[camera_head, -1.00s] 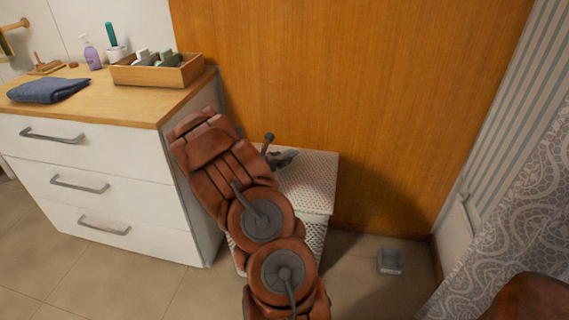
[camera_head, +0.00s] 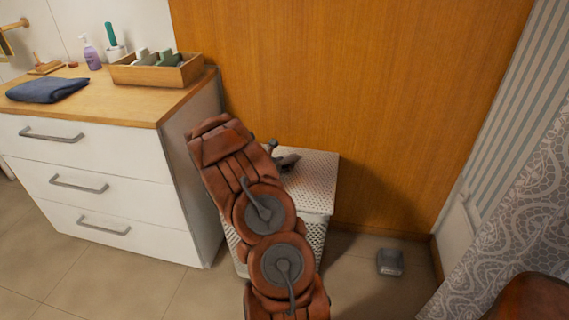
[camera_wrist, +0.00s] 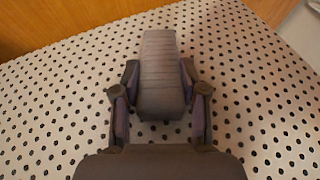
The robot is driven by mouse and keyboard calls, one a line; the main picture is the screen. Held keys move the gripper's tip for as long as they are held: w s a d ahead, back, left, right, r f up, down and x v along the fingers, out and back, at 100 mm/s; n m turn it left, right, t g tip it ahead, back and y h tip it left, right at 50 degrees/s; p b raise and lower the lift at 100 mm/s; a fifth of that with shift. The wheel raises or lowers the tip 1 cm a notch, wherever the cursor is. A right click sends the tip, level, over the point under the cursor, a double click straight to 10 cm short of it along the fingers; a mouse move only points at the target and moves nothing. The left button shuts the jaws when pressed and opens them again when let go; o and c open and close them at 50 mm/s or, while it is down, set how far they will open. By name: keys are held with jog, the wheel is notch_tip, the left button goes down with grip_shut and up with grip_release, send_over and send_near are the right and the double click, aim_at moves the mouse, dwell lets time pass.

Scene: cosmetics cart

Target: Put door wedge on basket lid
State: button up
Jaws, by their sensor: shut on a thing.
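The door wedge (camera_wrist: 160,65) is a grey, ribbed block in the wrist view, between the two fingers of my gripper (camera_wrist: 158,85). My gripper is shut on it, with the wedge's far end sticking out past the fingertips. The white perforated basket lid (camera_wrist: 65,95) lies beneath and around them. In the head view the basket lid (camera_head: 318,180) tops a white basket against the wooden panel, and my gripper (camera_head: 288,162) is low over its back left part. My arm hides the wedge there and much of the basket. I cannot tell whether the wedge touches the lid.
A white drawer unit (camera_head: 100,180) stands close on the left, with a wooden tray (camera_head: 160,72) and a folded blue cloth (camera_head: 48,90) on top. A small grey object (camera_head: 390,262) is on the floor at right. The lid's right part is clear.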

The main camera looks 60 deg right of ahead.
jog(key=o, duration=1.2)
jog(key=shift+c, duration=0.2)
jog(key=shift+a+r, duration=0.1)
jog(key=shift+r, duration=0.1)
jog(key=p+v, duration=0.1)
jog(key=v, duration=1.1)
jog(key=shift+f, duration=0.1)
jog(key=s+a+r+m+g+y, duration=0.2)
jog(key=s+a+r+m+g, duration=0.2)
jog(key=s+a+r+m, duration=0.7)
jog(key=s+a+m+y, duration=0.2)
jog(key=s+a+y, duration=0.1)
jog(key=a, duration=0.9)
jog(key=s+a+m+t+y, duration=0.1)
jog(key=s+a+y, duration=0.3)
jog(key=a, duration=0.7)
jog(key=s+a+m+y, duration=0.3)
jog(key=s+a+y, duration=0.1)
jog(key=a, duration=0.8)
jog(key=shift+s+a+r+m+t, duration=0.3)
jog(key=shift+s+t, duration=0.1)
jog(key=shift+s, duration=0.25)
